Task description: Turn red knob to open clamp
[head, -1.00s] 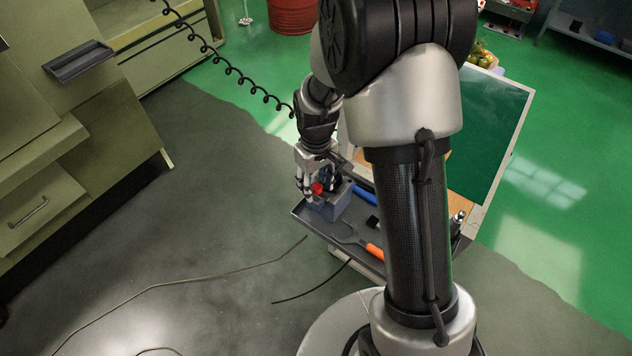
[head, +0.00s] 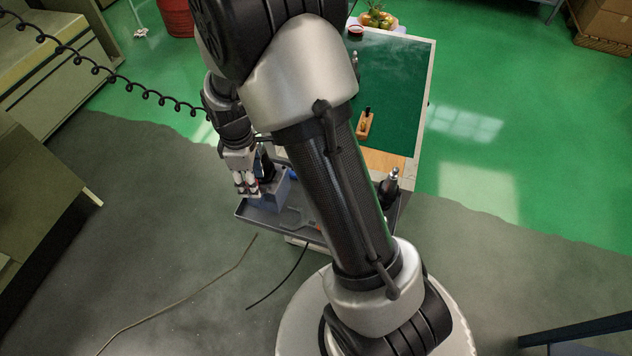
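The clamp (head: 278,193) is a blue-grey block at the left end of the cart's tray. My gripper (head: 246,188) points down at the clamp's left side. Its pale fingers look close together and cover most of the red knob. Only small red patches show at the fingertips, too small to tell whether the fingers touch or grip the knob. The clamp's jaws cannot be made out.
The grey tray (head: 258,217) also holds a grey wrench-like tool (head: 292,216), partly behind my arm. A dark bottle-like item (head: 390,184) stands at the tray's right. A green board (head: 395,85) with a wooden block (head: 366,124) lies behind. A coiled cable hangs at the upper left.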

